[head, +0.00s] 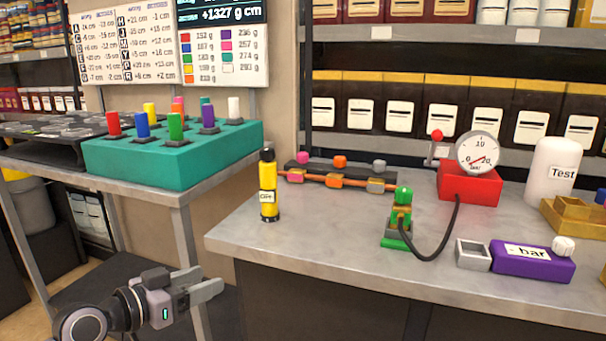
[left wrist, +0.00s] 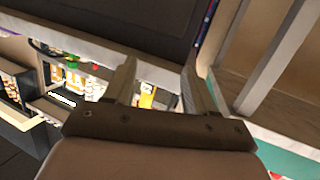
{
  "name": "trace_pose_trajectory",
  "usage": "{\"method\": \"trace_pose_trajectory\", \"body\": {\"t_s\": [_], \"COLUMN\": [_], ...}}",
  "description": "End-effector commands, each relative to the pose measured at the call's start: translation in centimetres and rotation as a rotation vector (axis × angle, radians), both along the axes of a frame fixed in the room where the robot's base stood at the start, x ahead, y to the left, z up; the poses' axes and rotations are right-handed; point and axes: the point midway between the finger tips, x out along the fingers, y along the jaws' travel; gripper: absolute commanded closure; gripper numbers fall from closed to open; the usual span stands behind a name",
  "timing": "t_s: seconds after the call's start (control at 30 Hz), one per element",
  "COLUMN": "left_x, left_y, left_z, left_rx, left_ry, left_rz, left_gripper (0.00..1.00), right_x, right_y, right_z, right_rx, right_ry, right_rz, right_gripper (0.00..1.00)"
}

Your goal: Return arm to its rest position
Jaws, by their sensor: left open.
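My left gripper (head: 207,283) shows at the lower left of the head view, in front of and below the table edges. Its two fingers are apart and nothing is between them. In the left wrist view the fingers (left wrist: 160,85) also stand apart and empty. The left arm is clear of both tables. My right gripper is in neither view.
A teal block (head: 100,160) with several coloured pegs sits on the left table. The grey table (head: 300,240) bears a yellow bottle (head: 268,190), a green pump (head: 397,220) hosed to a red gauge (head: 470,185), a purple bar box (head: 530,265) and a white Test container (head: 550,170).

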Motion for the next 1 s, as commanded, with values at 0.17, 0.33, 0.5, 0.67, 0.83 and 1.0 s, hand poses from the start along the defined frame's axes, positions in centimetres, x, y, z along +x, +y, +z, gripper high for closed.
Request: {"method": "trace_pose_trajectory", "body": {"t_s": [0.17, 0.33, 0.5, 0.67, 0.83, 1.0], "left_x": [-4.2, -8.9, -14.5, -19.6, -24.3, -25.9], "left_y": [-1.1, -1.4, -1.3, -0.9, -0.2, 0.3], "left_z": [-8.3, -14.5, -19.4, -22.6, -24.6, -22.3], "left_rx": [0.026, 0.06, 0.105, 0.154, 0.208, 0.237], "left_ry": [0.099, 0.176, 0.248, 0.306, 0.355, 0.362], "left_rz": [0.079, 0.161, 0.246, 0.318, 0.379, 0.403], "left_gripper": [0.44, 0.44, 0.44, 0.44, 0.44, 0.44], "right_x": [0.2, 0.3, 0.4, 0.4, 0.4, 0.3], "right_y": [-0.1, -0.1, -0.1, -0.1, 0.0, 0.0], "right_z": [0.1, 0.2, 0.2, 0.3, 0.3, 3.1], "right_rx": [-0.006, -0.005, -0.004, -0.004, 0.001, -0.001], "right_ry": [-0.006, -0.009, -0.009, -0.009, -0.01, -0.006], "right_rz": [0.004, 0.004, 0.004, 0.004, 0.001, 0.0], "right_gripper": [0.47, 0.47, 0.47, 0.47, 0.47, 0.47]}}
